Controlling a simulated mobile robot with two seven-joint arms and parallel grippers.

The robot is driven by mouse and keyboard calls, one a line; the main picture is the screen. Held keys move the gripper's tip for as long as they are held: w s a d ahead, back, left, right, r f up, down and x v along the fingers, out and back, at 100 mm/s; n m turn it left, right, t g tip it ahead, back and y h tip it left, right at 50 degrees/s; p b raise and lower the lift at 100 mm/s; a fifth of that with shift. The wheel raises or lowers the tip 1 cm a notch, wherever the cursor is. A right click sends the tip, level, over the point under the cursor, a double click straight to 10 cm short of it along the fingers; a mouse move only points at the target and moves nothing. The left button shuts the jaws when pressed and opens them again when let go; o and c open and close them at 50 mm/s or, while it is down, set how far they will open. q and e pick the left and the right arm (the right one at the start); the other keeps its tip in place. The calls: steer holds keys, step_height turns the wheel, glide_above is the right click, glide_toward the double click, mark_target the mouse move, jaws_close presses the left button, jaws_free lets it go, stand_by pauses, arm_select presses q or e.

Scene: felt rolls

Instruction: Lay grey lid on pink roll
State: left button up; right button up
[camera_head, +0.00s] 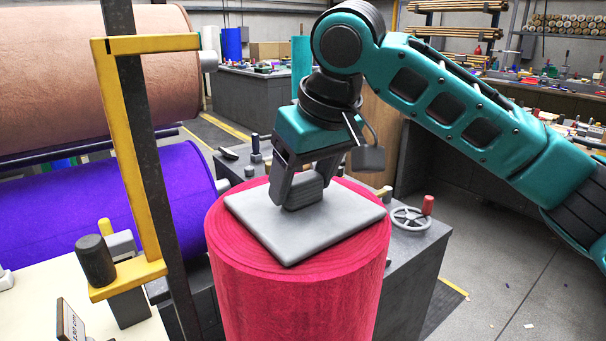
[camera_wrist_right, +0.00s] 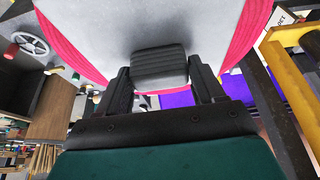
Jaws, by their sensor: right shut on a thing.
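The grey lid (camera_head: 262,222) is a flat square plate with a dark ribbed grip block in its middle. It lies flat over the top of the upright pink roll (camera_head: 298,300), and I see no clear gap between them. My right gripper (camera_head: 305,186) points down at the lid and is shut on its grip block. The right wrist view shows the grip block (camera_wrist_right: 160,68) between the two fingers, with the lid's pale surface (camera_wrist_right: 105,22) and the pink roll's edge (camera_wrist_right: 72,50) beyond. My left gripper is not in view.
A yellow bracket (camera_head: 125,150) on a dark post stands left of the pink roll. Purple (camera_head: 110,205) and brown (camera_head: 150,70) rolls lie behind it. A grey bench with a handwheel (camera_head: 411,218) is close behind at right. Open floor lies at far right.

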steer(key=shift+f, duration=0.1)
steer(key=o, duration=1.4)
steer(key=shift+c, duration=0.2)
steer(key=v, duration=1.3)
steer(key=shift+p, duration=0.35)
steer(key=shift+w+a, duration=0.1)
